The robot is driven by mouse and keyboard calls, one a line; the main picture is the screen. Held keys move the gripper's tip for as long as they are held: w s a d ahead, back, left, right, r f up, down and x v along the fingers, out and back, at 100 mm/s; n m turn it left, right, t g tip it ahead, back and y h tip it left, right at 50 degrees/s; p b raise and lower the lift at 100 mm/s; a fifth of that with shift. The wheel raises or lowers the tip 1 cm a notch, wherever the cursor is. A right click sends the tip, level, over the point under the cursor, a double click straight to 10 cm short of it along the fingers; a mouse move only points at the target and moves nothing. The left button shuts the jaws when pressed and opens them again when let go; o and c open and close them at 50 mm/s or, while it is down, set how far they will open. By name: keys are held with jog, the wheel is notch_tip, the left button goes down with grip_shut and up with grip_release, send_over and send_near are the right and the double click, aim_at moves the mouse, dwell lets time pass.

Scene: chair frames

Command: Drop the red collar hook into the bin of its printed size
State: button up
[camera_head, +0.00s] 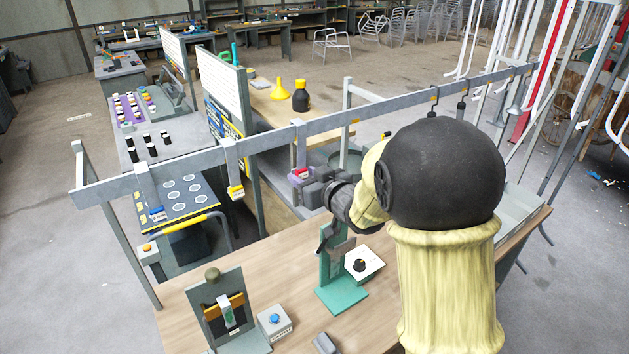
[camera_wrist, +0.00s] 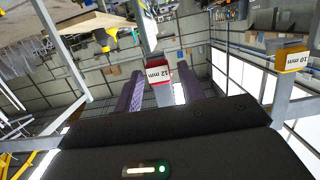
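The red collar hook (camera_head: 302,173) hangs at the lower end of a grey strap from the long rail in the head view. In the wrist view the red hook (camera_wrist: 158,64) shows a white face printed "12 mm". My gripper (camera_wrist: 160,80) is open, its two purple fingers on either side of the red hook, with a visible gap on the right. The left finger is close to the hook; I cannot tell whether it touches. In the head view my gripper (camera_head: 300,178) is at the red hook, partly hidden by it. I cannot make out any size-marked bin.
A yellow hook (camera_head: 236,192) printed "10 mm" in the wrist view (camera_wrist: 292,60) and a blue hook (camera_head: 157,214) hang farther left on the rail (camera_head: 340,117). A wooden bench (camera_head: 250,265) below carries a green stand (camera_head: 340,297), button box (camera_head: 275,320) and small gauge panel.

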jog(key=shift+w+a+f, duration=0.15)
jog(key=shift+w, duration=0.2)
jog(key=shift+c, duration=0.9)
grip_shut()
jog(key=shift+s, duration=0.1)
jog(key=shift+w+r+p, duration=0.25)
jog(key=shift+r+p, duration=0.55)
jog(key=shift+r, duration=0.4)
jog(key=shift+s, duration=0.15)
jog(key=shift+s+d, duration=0.3)
jog(key=shift+s, duration=0.05)
jog(key=shift+s+d+b, duration=0.15)
jog(key=shift+s+b, duration=0.15)
jog(key=shift+b, duration=0.05)
jog(key=shift+s+d, duration=0.35)
jog(key=shift+s, duration=0.2)
